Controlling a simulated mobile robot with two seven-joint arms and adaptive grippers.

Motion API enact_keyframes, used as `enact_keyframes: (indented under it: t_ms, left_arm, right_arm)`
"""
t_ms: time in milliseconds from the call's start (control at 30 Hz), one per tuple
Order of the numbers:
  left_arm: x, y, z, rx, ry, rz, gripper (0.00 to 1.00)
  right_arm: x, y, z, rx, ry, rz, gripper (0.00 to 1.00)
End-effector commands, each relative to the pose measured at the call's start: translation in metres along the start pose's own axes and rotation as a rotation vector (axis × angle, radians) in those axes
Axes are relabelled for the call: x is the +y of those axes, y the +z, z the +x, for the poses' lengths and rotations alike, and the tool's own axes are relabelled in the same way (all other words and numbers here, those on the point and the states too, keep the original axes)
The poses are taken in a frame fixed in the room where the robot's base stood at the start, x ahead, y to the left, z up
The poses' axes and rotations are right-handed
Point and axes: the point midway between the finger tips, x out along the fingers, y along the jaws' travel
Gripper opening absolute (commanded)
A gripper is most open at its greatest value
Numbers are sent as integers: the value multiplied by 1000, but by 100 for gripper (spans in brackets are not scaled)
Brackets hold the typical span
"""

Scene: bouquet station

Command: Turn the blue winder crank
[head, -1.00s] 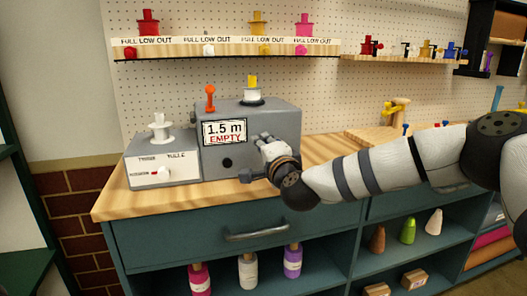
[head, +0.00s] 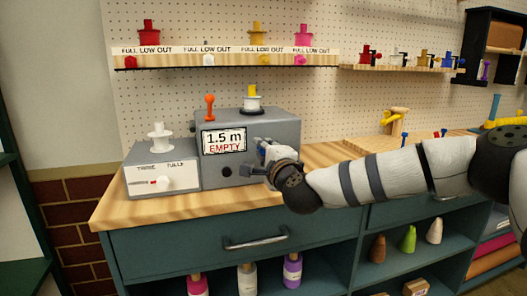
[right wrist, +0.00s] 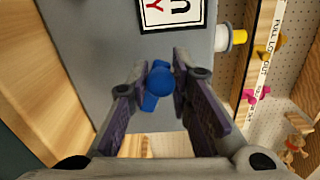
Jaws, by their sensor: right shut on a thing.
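The winder is a grey box (head: 285,130) on the wooden bench, with a display (head: 224,141) reading "1.5 m EMPTY". Its blue crank (right wrist: 158,84) shows in the right wrist view, between my two fingertips. My right gripper (right wrist: 160,72) is shut on the crank at the winder's right front. In the head view my right gripper (head: 264,161) reaches in from the right, and its fingers and wrist mostly hide the crank. My left gripper is in neither view.
An orange lever (head: 210,106) and a white spool with a yellow top (head: 252,100) are on top of the winder. A pegboard shelf (head: 225,60) with coloured spools hangs behind.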

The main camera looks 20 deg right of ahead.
Motion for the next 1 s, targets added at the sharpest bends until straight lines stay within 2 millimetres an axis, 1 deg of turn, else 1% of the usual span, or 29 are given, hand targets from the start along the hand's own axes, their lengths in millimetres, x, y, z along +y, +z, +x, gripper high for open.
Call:
enact_keyframes:
  t_ms: [33, 100, 133, 167, 200, 233, 467, 567, 667, 900, 1000]
  left_arm:
    - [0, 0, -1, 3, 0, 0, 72]
    - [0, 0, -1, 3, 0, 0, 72]
    - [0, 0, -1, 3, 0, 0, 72]
    - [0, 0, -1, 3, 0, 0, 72]
    - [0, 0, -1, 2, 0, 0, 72]
    - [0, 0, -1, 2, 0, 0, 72]
    - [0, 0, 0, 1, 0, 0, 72]
    - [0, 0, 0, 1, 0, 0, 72]
    - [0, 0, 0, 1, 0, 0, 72]
    - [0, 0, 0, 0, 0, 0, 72]
    - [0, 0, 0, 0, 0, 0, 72]
  right_arm:
    - [-8, -3, 1, 8, -16, -1, 0]
    - [-8, -3, 1, 8, -16, -2, 0]
    - [-8, -3, 1, 9, -16, -2, 22]
    - [-8, -3, 1, 9, -16, -2, 28]
    - [-8, -3, 1, 9, -15, -1, 38]
    - [-7, -3, 1, 8, -14, -1, 39]
    - [-3, -2, 0, 5, -7, -1, 39]
    - [-3, -2, -4, 4, -6, -1, 39]
    - [-3, -1, -22, 2, -5, 0, 39]
    - [-4, -1, -86, 3, -7, 0, 39]
    - [-3, -2, -105, 5, -7, 0, 39]
